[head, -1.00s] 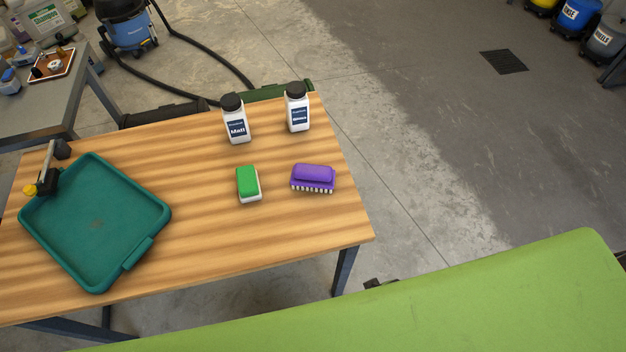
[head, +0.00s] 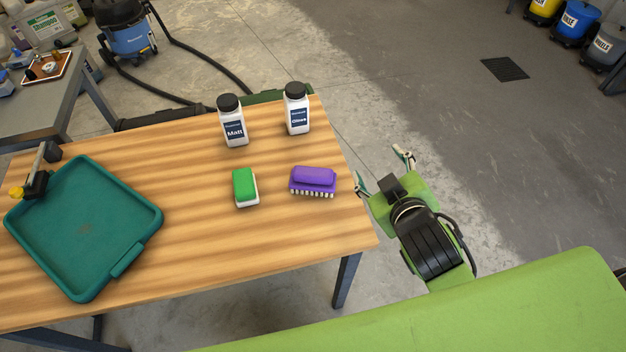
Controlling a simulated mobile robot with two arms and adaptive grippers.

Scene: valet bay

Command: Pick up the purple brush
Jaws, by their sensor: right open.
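The purple brush (head: 314,177) lies on the wooden table near its right edge, with its pale bristles facing down. My right gripper (head: 383,168) is open and empty, just beyond the table's right edge. Its two fingers are spread wide apart, to the right of the brush and not touching it. My left gripper does not show in the head view.
On the wooden table (head: 190,270), a green and white sponge (head: 245,187) lies left of the brush. Two white bottles, Matt (head: 233,122) and Gloss (head: 297,110), stand behind. A teal tray (head: 85,281) is at the left. Bare wood surrounds the brush.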

